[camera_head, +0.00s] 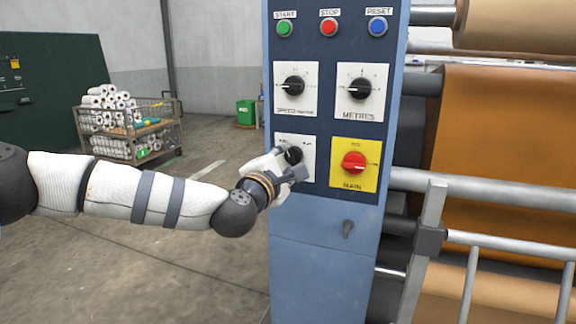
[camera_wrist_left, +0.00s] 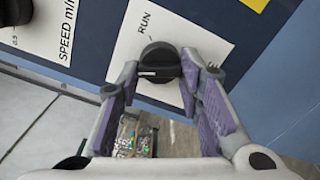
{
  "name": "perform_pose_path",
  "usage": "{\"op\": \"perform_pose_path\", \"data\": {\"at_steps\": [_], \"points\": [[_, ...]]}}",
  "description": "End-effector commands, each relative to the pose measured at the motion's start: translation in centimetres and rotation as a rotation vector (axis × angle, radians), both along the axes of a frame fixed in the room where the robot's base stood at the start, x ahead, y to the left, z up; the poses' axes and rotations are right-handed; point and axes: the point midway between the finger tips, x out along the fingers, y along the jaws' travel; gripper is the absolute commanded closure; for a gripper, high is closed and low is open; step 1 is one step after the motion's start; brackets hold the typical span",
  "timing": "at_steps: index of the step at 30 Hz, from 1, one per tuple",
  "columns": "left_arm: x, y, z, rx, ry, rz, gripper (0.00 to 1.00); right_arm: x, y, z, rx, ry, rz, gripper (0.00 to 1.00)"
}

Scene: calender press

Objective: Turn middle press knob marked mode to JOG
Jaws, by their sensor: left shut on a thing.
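The black mode knob (camera_head: 294,156) sits on a white plate (camera_head: 308,170) at the lower left of the blue press panel. In the left wrist view the knob (camera_wrist_left: 160,62) shows a pale mark, and the word RUN stands on its plate above it. The plate's other words are hidden or too small to read. My left gripper (camera_head: 287,161) reaches the panel from the left. In the left wrist view its purple-padded fingers (camera_wrist_left: 160,78) are shut on the knob, one on each side. My right gripper is in neither view.
A red main switch (camera_head: 354,163) on a yellow plate is right of the mode knob. Black speed (camera_head: 294,87) and metres (camera_head: 360,88) knobs are above. Start, stop and reset buttons top the panel. Rollers with brown sheet (camera_head: 505,150) stand at the right. Open floor lies left.

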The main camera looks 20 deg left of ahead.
Motion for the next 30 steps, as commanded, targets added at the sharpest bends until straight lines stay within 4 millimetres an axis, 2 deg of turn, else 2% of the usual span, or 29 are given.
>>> {"op": "perform_pose_path", "data": {"at_steps": [6,15,30], "points": [[0.0,0.0,-0.4,-0.166,0.007,0.001,0.95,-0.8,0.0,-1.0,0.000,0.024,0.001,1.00],[0.0,0.0,-0.3,-0.313,0.011,0.001,0.95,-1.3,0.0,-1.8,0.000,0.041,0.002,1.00],[0.0,0.0,-0.1,-0.373,0.013,0.001,0.95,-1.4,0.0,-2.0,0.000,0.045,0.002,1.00]]}}
